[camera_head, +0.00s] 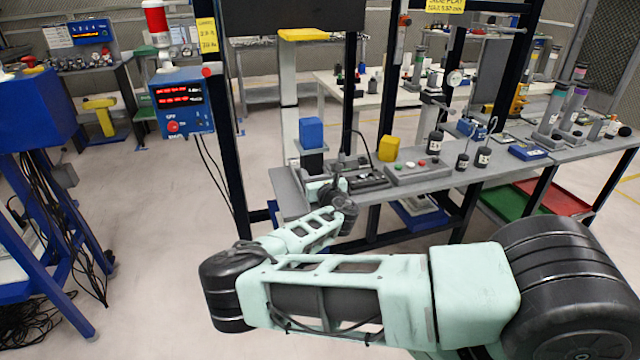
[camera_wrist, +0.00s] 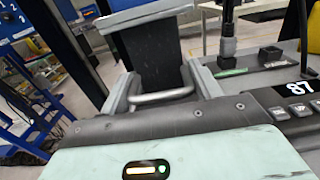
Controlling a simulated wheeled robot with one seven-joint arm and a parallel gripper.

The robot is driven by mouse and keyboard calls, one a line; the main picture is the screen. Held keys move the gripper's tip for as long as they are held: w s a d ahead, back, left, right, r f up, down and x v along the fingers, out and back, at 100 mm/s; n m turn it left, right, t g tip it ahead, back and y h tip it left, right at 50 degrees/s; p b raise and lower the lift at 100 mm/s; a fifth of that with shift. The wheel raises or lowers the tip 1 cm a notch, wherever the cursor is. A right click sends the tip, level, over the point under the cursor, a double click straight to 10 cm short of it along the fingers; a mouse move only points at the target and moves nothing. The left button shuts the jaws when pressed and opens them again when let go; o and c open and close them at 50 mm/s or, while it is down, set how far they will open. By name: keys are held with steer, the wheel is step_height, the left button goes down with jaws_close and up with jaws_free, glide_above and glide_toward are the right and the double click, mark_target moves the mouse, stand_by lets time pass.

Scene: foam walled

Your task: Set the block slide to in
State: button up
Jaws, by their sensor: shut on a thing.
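The block slide shows in the wrist view as a dark block (camera_wrist: 152,52) with a grey top, close in front of my gripper. A bent metal handle (camera_wrist: 162,97) is on its near side. My gripper (camera_wrist: 160,88) has its grey fingers at either side of this handle and is shut on it. In the head view my gripper (camera_head: 322,190) is at the left end of the grey bench, partly hidden by my wrist. I cannot tell from these views how far in or out the slide stands.
The grey bench (camera_head: 282,181) carries a blue block (camera_head: 311,133), a yellow block (camera_head: 389,149) and a button box (camera_head: 420,172) near the slide. A dark post (camera_head: 226,130) stands left of it. A display reading 87 (camera_wrist: 298,88) is at the right in the wrist view.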

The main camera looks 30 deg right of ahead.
mark_target(315, 170)
steer(key=b+x, duration=0.1)
steer(key=x, duration=0.2)
steer(key=b+x, duration=0.1)
steer(key=x, duration=0.1)
steer(key=shift+w+d+f+b, duration=0.1)
steer(key=shift+d+f+b, duration=0.15)
steer(key=shift+f+b, duration=0.1)
steer(key=shift+w+d+r, duration=0.1)
steer(key=shift+w+r, duration=0.05)
steer(key=shift+w, duration=0.15)
steer(key=shift+w+r, duration=0.1)
steer(key=shift+r, duration=0.15)
steer(key=o, duration=1.1)
steer(key=shift+w+d, duration=0.1)
steer(key=shift+o, duration=0.2)
